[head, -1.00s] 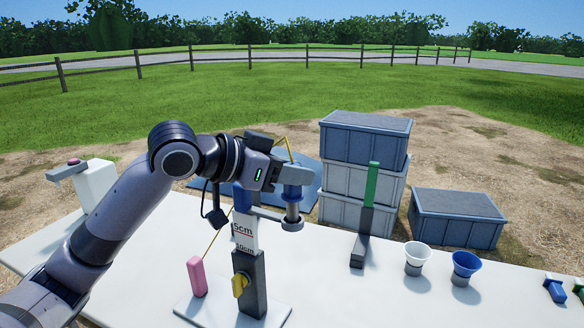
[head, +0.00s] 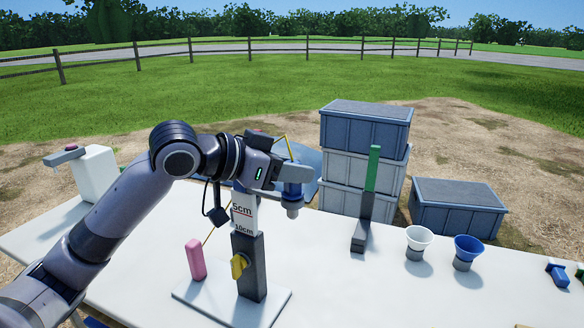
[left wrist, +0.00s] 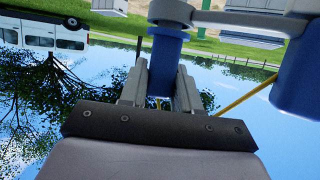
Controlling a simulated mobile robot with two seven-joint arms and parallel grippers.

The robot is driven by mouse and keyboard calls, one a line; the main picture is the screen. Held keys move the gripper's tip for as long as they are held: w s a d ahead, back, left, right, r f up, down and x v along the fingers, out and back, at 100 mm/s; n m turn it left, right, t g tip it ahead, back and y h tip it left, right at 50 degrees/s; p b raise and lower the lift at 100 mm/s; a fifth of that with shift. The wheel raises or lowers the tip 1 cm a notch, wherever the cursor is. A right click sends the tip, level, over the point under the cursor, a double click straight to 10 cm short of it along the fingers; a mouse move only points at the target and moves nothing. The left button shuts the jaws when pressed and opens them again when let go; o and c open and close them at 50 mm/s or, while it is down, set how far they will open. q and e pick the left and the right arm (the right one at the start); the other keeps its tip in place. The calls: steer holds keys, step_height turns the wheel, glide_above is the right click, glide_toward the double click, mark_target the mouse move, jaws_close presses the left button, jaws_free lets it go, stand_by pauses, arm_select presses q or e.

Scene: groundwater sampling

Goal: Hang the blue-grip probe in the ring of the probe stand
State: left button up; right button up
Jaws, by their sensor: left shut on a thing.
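The probe stand (head: 250,265) has a dark column, a scale label, a yellow knob and a white base. My left gripper (head: 290,178) is beside the column's top, shut on the probe's blue grip (head: 292,203). In the left wrist view the blue grip (left wrist: 165,62) is between the two fingers. A pale ring arm (left wrist: 240,20) runs there from a large blue post (left wrist: 300,75) to a blue-grey collar at the grip's end. Whether the ring surrounds the probe or is only beside it I cannot tell. The probe's lower part is not distinct. My right gripper is out of view.
A pink block (head: 196,260) stands left of the column, near a thin yellow cord. A green-topped post (head: 373,170), a white cup (head: 418,242) and a blue cup (head: 467,250) stand to the right. Stacked crates (head: 365,132) are behind. Clear table lies between the stand and the cups.

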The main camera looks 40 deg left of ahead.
arm_select(q)
steer(key=shift+f, duration=0.25)
stand_by(0.4)
steer(key=o, duration=1.1)
steer(key=b+v, duration=0.1)
steer(key=v, duration=0.6)
steer(key=shift+b, duration=0.35)
steer(key=shift+s, duration=0.15)
